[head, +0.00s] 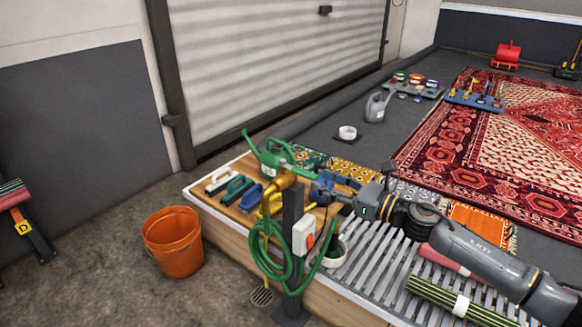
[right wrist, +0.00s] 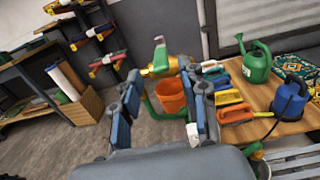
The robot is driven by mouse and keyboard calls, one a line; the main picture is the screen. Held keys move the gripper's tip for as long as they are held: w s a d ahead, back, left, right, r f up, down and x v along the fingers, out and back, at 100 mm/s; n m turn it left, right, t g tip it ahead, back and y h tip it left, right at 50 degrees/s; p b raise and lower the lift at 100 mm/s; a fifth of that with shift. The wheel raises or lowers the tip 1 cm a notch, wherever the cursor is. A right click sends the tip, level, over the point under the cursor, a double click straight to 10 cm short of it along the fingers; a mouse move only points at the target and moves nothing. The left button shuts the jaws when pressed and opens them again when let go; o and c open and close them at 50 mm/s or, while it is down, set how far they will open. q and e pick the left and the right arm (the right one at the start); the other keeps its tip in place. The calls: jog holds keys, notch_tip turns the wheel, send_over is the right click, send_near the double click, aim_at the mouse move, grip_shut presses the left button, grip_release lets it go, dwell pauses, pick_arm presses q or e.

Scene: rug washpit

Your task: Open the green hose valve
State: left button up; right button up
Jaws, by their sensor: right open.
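The hose valve is a brass tap (head: 283,180) on top of a dark post (head: 292,220) at the corner of the wooden platform. In the right wrist view the brass body (right wrist: 160,68) carries a green lever (right wrist: 160,50) that stands up. A green hose (head: 268,252) hangs in loops on the post. My right gripper (head: 318,188) is open and empty, just right of the tap. In the right wrist view my right gripper (right wrist: 161,80) has its fingers apart, with the tap showing between and beyond the tips. My left gripper is not in view.
A white switch box (head: 303,236) is on the post. An orange bucket (head: 173,242) stands on the floor at left. Slatted grating (head: 372,262) lies under my right arm.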

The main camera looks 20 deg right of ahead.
aim_at(292, 168)
jog(key=x, duration=0.9)
jog(key=shift+w+a, duration=0.15)
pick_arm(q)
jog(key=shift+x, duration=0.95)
pick_arm(e)
jog(key=shift+w+a, duration=0.3)
jog(key=shift+w, duration=0.15)
grip_shut()
